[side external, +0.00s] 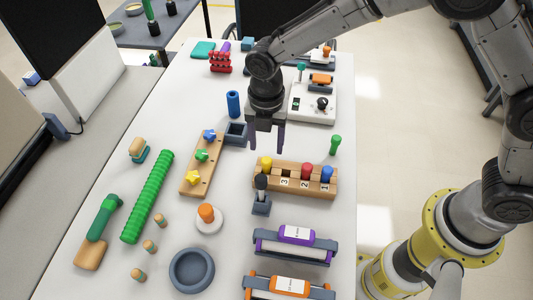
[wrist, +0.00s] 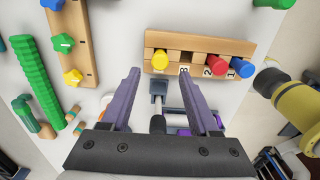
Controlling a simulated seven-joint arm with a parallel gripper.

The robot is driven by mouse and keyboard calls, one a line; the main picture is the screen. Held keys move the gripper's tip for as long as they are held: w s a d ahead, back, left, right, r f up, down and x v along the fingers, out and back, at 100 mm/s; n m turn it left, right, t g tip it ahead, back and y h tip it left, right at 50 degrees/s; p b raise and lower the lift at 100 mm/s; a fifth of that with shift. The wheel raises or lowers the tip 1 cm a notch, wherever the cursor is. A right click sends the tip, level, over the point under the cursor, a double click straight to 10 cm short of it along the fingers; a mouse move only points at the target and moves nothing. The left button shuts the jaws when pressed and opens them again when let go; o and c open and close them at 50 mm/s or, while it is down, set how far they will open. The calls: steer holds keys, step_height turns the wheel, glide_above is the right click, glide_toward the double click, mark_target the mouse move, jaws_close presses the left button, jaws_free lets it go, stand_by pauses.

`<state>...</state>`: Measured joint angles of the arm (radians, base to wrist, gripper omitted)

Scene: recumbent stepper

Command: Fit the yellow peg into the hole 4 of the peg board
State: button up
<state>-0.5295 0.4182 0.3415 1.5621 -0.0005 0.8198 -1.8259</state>
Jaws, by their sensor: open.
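The wooden peg board (side external: 324,181) lies right of the table's middle; it also shows in the wrist view (wrist: 200,41). Labels 1, 2 and 3 run from right to left. The yellow peg (side external: 266,163) stands upright at the board's left end, left of label 3; its round yellow head shows in the wrist view (wrist: 160,59). It appears to sit in the leftmost hole, whose label is hidden. A red peg (side external: 306,171) and a blue peg (side external: 327,173) stand further right. My gripper (side external: 266,147) is open and empty above the yellow peg, apart from it.
A green peg (side external: 335,145) stands on the table behind the board. A black-handled tool in a small grey holder (side external: 261,207) stands close in front of the board. A star-peg board (side external: 201,164) lies left, and a purple roller device (side external: 296,235) lies in front.

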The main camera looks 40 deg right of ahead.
mark_target(266, 160)
steer(key=s+d+r+m+t, duration=0.1)
steer(key=s+d+r+m, duration=0.3)
steer(key=d+r+m, duration=0.4)
steer(key=s+d+r+m+t, duration=0.2)
steer(key=s+d+r+m, duration=0.4)
steer(key=r, duration=0.5)
steer(key=s+d+m+t, duration=0.2)
steer(key=s+d+m, duration=0.7)
steer(key=s+m, duration=0.4)
steer(key=shift+f+t, duration=0.2)
steer(key=shift+t, duration=0.1)
